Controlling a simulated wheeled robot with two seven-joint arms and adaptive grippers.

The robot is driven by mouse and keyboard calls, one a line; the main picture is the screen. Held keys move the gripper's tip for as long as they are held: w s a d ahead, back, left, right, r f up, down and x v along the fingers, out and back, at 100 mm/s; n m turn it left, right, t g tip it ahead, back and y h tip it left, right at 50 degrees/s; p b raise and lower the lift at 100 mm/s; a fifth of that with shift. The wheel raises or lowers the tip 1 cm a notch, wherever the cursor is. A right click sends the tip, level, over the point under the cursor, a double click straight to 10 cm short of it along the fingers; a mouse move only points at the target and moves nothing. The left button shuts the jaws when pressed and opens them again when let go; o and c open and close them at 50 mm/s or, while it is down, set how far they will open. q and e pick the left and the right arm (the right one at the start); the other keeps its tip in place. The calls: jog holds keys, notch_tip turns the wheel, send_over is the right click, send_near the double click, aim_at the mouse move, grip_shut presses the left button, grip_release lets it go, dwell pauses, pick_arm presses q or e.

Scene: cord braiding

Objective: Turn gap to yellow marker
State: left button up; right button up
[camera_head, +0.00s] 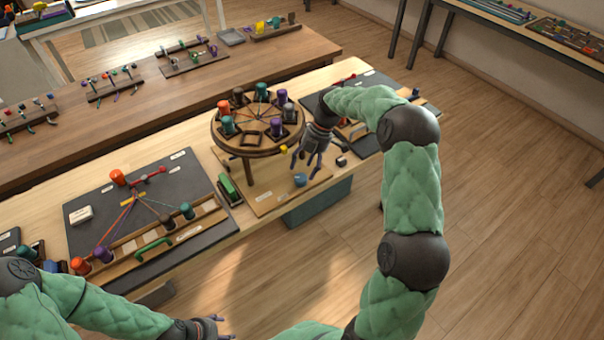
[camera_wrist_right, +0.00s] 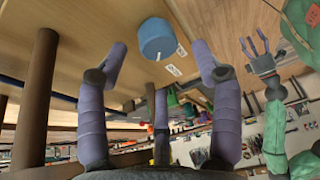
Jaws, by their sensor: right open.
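The round wooden braiding disc (camera_head: 257,110) stands on legs on a wooden board (camera_head: 262,203), with several coloured bobbins around its rim and cords meeting at its middle. An empty-looking slot (camera_head: 250,141) shows at its front edge. The yellow marker (camera_head: 284,150) is at the disc's front right. My right gripper (camera_head: 306,168) is open and empty, just right of the disc and marker, fingers pointing down. In the right wrist view its spread purple fingers (camera_wrist_right: 160,62) frame a blue cylinder (camera_wrist_right: 157,38) without touching it. My left gripper (camera_head: 224,328) is open and empty at the bottom edge.
The blue cylinder stands on the board (camera_head: 300,179) below my right gripper. A green block (camera_head: 230,190) sits beside the board. Another mat (camera_head: 372,85) lies behind my right arm.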

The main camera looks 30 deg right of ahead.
jog(key=v, duration=0.7)
jog(key=shift+r, duration=0.3)
